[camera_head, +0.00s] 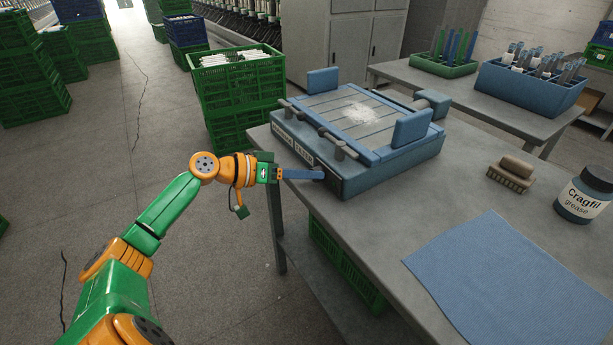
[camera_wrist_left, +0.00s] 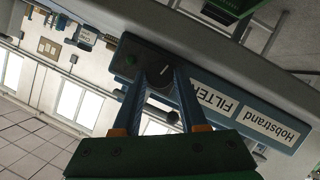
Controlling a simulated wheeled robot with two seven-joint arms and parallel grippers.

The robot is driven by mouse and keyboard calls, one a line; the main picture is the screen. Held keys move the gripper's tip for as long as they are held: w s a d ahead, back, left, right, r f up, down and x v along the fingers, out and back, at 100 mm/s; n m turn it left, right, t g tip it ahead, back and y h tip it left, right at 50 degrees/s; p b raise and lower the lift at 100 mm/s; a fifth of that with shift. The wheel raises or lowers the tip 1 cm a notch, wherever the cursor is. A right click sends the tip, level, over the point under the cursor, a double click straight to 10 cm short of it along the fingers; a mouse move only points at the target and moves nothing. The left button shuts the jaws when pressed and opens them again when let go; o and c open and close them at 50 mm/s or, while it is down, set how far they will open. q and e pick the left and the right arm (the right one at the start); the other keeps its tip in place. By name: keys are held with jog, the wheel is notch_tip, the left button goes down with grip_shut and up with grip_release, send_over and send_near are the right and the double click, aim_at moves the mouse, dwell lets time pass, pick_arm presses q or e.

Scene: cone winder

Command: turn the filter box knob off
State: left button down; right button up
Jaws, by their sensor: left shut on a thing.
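The blue filter box (camera_head: 388,166) sits on the left end of the grey table, with white labels on its front face. My left gripper (camera_head: 321,174) reaches it from the left, at the near end of that face. In the left wrist view, the two blue fingers of my left gripper (camera_wrist_left: 163,80) are shut on the dark round knob (camera_wrist_left: 161,70), which carries a pale pointer line. A small green spot (camera_wrist_left: 130,59) is beside the knob. The fingers mostly hide the knob in the head view. My right gripper is not in view.
On the table (camera_head: 460,190) are a blue cloth (camera_head: 505,282), a brush (camera_head: 512,173) and a grease jar (camera_head: 585,195). Green crates (camera_head: 240,95) stand behind the box's left side. Open floor (camera_head: 120,120) lies left of the table.

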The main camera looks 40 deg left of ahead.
pick_arm(q)
jog(key=shift+a+f+n+h, duration=0.15)
jog(key=shift+n+h, duration=0.45)
jog(key=shift+n, duration=0.3)
jog(key=c, duration=0.7)
grip_release()
jog(key=b+v, duration=0.1)
jog(key=v, duration=0.6)
